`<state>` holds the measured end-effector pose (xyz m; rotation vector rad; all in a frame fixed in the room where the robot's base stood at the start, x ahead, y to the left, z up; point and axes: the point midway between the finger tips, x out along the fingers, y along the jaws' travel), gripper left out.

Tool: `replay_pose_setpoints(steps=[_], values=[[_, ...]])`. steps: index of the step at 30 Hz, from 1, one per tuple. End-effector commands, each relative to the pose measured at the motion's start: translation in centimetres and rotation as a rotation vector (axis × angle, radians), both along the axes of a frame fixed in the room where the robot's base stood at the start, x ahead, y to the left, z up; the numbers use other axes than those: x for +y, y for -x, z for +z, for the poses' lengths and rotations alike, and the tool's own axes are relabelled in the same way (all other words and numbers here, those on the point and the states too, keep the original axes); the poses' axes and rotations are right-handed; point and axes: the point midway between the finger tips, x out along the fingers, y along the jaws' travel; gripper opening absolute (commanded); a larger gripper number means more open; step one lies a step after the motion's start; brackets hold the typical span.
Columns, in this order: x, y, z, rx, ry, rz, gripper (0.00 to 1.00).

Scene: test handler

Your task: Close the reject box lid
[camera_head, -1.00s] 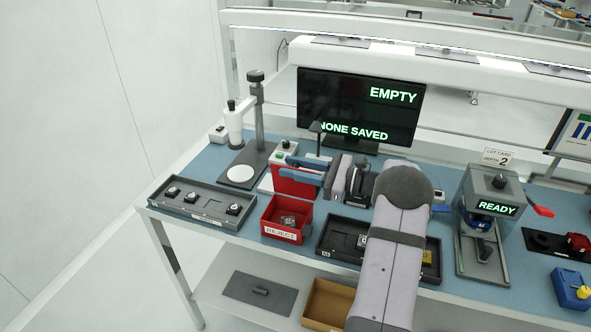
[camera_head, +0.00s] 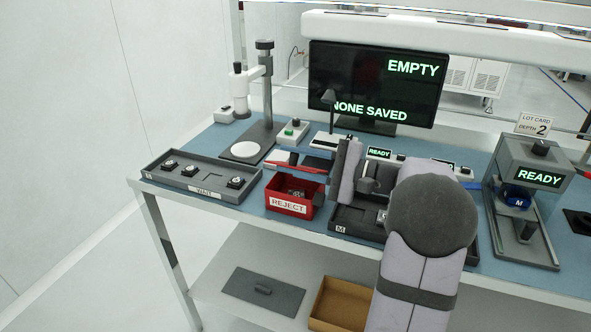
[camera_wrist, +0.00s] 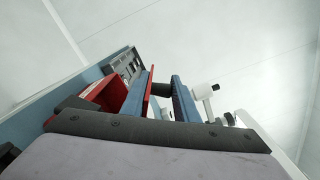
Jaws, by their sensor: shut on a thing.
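The reject box (camera_head: 288,205) is a small red bin with a white REJECT label, standing at the bench front; a dark part lies inside. Its red lid (camera_head: 294,166) shows as a thin, nearly edge-on strip above the box's back, tilted forward; the box mouth still shows under it. My gripper (camera_head: 311,163) reaches in from the right and is shut on the lid, though my wrist hides part of the grip. In the wrist view the lid (camera_wrist: 151,97) runs beside the left of the two blue fingers of my gripper (camera_wrist: 164,84).
A grey tray (camera_head: 213,194) with several parts is left of the box. Another dark tray (camera_head: 345,229) is right of it, partly under my arm. A stand (camera_head: 268,95) and a button box (camera_head: 292,132) are behind. A READY station (camera_head: 528,190) is at right.

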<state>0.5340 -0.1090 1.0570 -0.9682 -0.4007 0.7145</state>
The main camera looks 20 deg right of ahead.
Motion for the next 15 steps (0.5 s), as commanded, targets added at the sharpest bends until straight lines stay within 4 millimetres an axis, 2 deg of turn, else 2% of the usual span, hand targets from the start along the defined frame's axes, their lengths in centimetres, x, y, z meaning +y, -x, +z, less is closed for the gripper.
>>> replay_pose_setpoints(steps=[1, 3, 15], values=[[0.17, 0.17, -0.85, -0.024, 0.023, 0.001, 0.0], [0.33, 0.33, -1.07, -0.048, 0.048, 0.001, 0.0], [0.73, 0.73, -1.36, -0.121, 0.121, 0.001, 0.0]])
